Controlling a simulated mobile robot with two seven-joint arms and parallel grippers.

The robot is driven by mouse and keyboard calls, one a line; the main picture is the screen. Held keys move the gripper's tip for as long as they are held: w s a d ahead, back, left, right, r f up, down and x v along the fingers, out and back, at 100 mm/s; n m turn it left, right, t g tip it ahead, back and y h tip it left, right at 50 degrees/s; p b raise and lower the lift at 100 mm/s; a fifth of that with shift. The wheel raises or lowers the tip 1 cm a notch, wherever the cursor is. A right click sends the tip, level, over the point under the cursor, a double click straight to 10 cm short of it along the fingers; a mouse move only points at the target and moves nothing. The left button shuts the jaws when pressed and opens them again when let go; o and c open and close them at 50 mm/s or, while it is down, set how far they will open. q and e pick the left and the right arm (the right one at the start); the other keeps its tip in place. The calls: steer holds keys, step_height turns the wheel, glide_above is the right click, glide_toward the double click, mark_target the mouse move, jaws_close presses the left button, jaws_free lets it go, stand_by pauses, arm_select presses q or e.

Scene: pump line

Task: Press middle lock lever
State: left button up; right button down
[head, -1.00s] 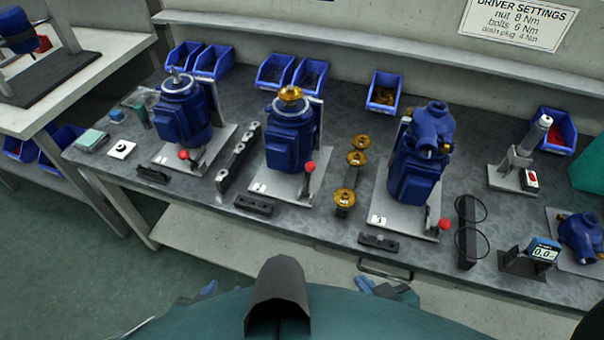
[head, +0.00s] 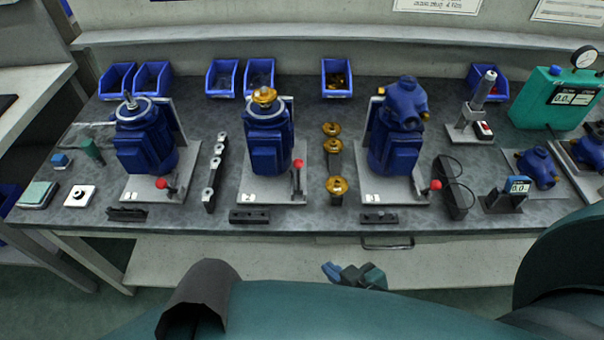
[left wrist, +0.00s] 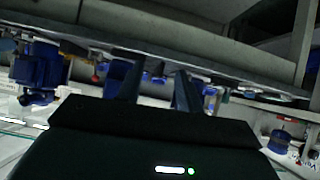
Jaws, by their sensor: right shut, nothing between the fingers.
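The middle lock lever (head: 297,165) is a short dark stem with a red ball. It stands nearly upright at the right front of the pale base plate (head: 262,193) marked 2, beside the middle blue pump (head: 268,142). My right gripper (head: 355,275) is shut and empty, low in front of the bench, to the right of and well apart from the lever. My left gripper is not seen in the head view. In the left wrist view its two dark fingers (left wrist: 157,84) stand apart with nothing held between them.
The left lever (head: 161,183) and right lever (head: 436,185) have lower red balls. A black rack (head: 213,172) and brass wheels (head: 337,186) flank the middle station. A dark block (head: 263,216) lies in front of it. Blue bins (head: 222,78) line the back.

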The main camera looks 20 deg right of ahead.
arm_select(q)
steer(key=shift+d, duration=0.1)
arm_select(e)
steer(key=shift+d, duration=0.1)
arm_select(q)
steer(key=shift+o, duration=1.1)
steer(key=b, duration=0.1)
steer(key=f+b, duration=0.1)
steer(key=b, duration=0.1)
steer(key=f+b, duration=0.1)
steer(key=shift+w+d+f+b, duration=0.25)
steer(key=shift+d+b, duration=0.05)
steer(key=shift+d, duration=0.1)
steer(key=shift+w+d+r+t+h+b, duration=0.1)
steer(key=shift+d+t+h+b, duration=0.45)
steer(key=shift+b, duration=0.65)
arm_select(e)
steer(key=w+d+r+m+t+y, duration=0.1)
steer(key=w+d+r+m, duration=0.1)
steer(key=w+m, duration=0.6)
steer(key=w+d+r+m+t+y, duration=0.1)
steer(key=w+d+m, duration=0.3)
steer(key=w+m, duration=0.5)
steer(key=shift+r+m+y, duration=0.4)
steer(key=shift+m+y, duration=0.2)
steer(key=shift+m, duration=0.4)
steer(key=shift+w, duration=0.1)
